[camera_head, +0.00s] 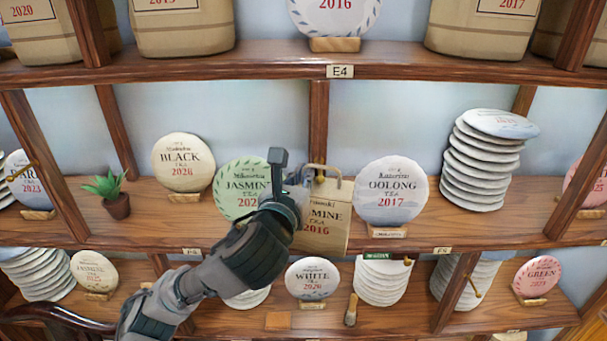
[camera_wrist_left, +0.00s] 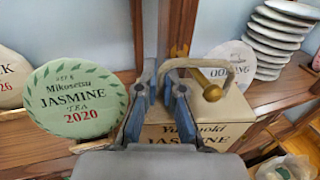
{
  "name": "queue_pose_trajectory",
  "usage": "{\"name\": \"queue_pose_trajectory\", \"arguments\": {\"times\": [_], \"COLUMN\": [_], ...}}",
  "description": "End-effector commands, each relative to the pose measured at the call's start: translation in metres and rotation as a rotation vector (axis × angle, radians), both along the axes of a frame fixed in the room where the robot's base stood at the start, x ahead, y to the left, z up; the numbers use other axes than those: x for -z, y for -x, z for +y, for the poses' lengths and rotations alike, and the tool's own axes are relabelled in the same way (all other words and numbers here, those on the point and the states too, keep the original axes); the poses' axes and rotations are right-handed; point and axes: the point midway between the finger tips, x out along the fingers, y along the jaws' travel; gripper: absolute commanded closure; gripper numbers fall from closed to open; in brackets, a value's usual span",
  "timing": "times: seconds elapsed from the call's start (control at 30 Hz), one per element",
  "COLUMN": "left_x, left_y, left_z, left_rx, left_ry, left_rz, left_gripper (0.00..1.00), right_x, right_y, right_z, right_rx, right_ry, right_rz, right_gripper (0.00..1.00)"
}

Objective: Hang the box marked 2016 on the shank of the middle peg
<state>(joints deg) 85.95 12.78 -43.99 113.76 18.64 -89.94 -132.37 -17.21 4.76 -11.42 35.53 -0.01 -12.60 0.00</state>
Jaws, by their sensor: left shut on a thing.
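The tan box marked 2016 (camera_head: 325,218) is in front of the middle post, slightly tilted; it also shows in the left wrist view (camera_wrist_left: 200,134). Its looped handle (camera_wrist_left: 205,62) stands up from the lid. My left gripper (camera_head: 290,183) is shut on the left part of the handle, and its blue fingers show in the left wrist view (camera_wrist_left: 163,88). The brass middle peg (camera_wrist_left: 208,86) appears inside the handle loop, its knob toward the camera. I cannot tell whether the handle rests on the shank. My right gripper is in neither view.
A green Jasmine 2020 cake (camera_head: 237,185) stands close left of the box. An Oolong 2017 cake (camera_head: 391,190) stands close right, with a stack of cakes (camera_head: 484,165) beyond. The shelf above (camera_head: 230,68) has an E4 label. A potted plant (camera_head: 108,193) stands further left.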

Motion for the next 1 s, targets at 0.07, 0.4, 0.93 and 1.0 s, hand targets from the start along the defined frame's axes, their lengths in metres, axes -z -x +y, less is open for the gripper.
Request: {"name": "queue_pose_trajectory", "arguments": {"times": [0.07,0.4,0.93,1.0], "left_x": [-0.001,-0.001,-0.001,-0.002], "left_y": [0.0,0.0,0.008,0.018], "left_z": [0.0,0.0,0.002,0.005], "left_rx": [0.0,0.0,0.004,0.003], "left_ry": [0.002,0.002,-0.001,-0.001], "left_rz": [-0.002,-0.002,-0.002,-0.004], "left_gripper": [1.0,0.76,0.65,0.65], "right_x": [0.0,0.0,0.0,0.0], "right_y": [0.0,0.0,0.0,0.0], "right_z": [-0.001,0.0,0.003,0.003], "right_rx": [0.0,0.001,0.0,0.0], "right_ry": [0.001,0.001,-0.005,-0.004], "right_rz": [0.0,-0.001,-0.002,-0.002], "right_gripper": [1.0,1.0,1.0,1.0]}}
